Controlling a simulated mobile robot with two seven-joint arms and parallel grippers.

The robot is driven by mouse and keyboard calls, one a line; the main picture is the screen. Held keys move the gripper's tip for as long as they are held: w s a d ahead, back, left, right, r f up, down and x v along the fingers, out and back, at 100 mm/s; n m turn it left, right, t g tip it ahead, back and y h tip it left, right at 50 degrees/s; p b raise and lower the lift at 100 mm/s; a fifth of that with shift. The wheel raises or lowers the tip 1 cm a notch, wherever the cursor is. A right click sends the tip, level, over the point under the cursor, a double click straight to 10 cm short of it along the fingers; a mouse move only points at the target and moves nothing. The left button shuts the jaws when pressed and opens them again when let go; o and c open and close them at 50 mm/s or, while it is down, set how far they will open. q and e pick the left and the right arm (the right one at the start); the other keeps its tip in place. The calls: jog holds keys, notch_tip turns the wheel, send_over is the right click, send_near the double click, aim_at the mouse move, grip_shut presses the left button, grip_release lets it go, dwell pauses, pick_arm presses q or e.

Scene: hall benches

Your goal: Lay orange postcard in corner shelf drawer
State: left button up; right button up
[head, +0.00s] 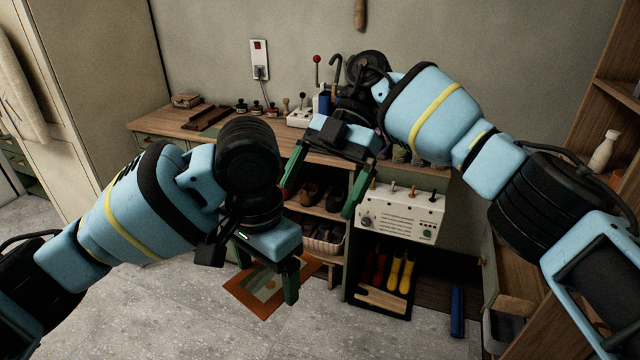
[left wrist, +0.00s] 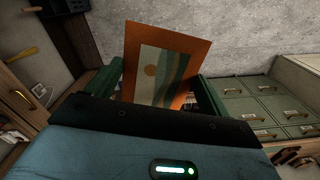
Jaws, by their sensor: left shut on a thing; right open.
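The orange postcard (head: 258,290), with a pale picture of bands and a sun, is held by my left gripper (head: 268,275) above the floor. In the left wrist view the postcard (left wrist: 180,45) stands out between the green fingers of my left gripper (left wrist: 162,85). My right gripper (head: 325,182) is open and empty in front of the bench. A wooden corner shelf (head: 612,95) stands at the right edge. Below it, an open wooden drawer-like box (head: 518,262) shows, partly hidden by my right arm; I cannot see all of its inside.
A wooden bench (head: 165,125) with small tools runs along the wall. A white control box (head: 402,212) sits at its front above yellow boots (head: 400,272). A blue object (head: 457,312) is on the floor at right. The front floor is clear.

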jog(key=shift+f, duration=0.1)
jog(key=x, duration=1.2)
jog(key=shift+c, duration=0.4)
jog(key=c, duration=0.7)
pick_arm(q)
jog(key=o, duration=0.9)
pick_arm(e)
jog(key=shift+c, duration=0.6)
